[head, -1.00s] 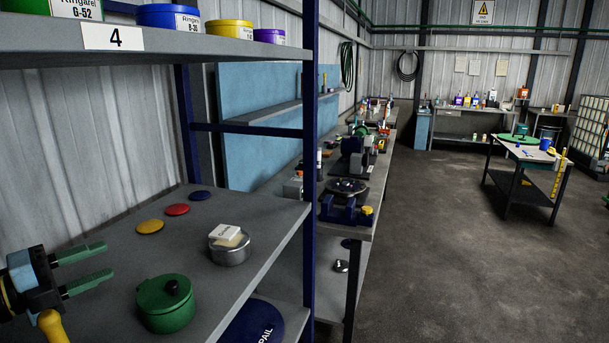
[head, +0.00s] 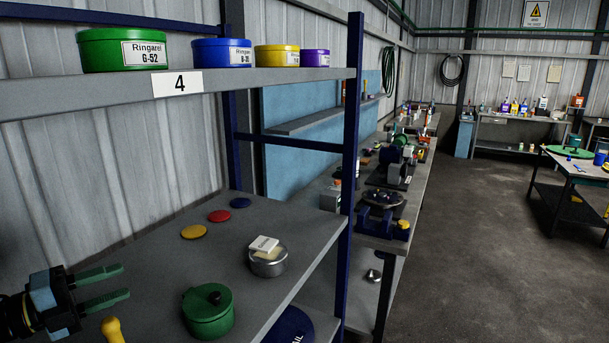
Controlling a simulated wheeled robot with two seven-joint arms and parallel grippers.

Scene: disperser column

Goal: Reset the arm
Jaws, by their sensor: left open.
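My left gripper (head: 112,286) is at the lower left of the head view, over the grey shelf (head: 150,268). Its two green fingers are apart and point right, with nothing between them. A green lidded pot with a black knob (head: 208,316) stands on the shelf to the right of the fingers, apart from them. A yellow handle (head: 113,330) shows just below the gripper; what it belongs to is cut off. My right gripper is not in view.
The upper shelf (head: 60,101) holds several coloured tubs. A blue post (head: 350,190) stands right. Open floor (head: 470,260) lies beyond.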

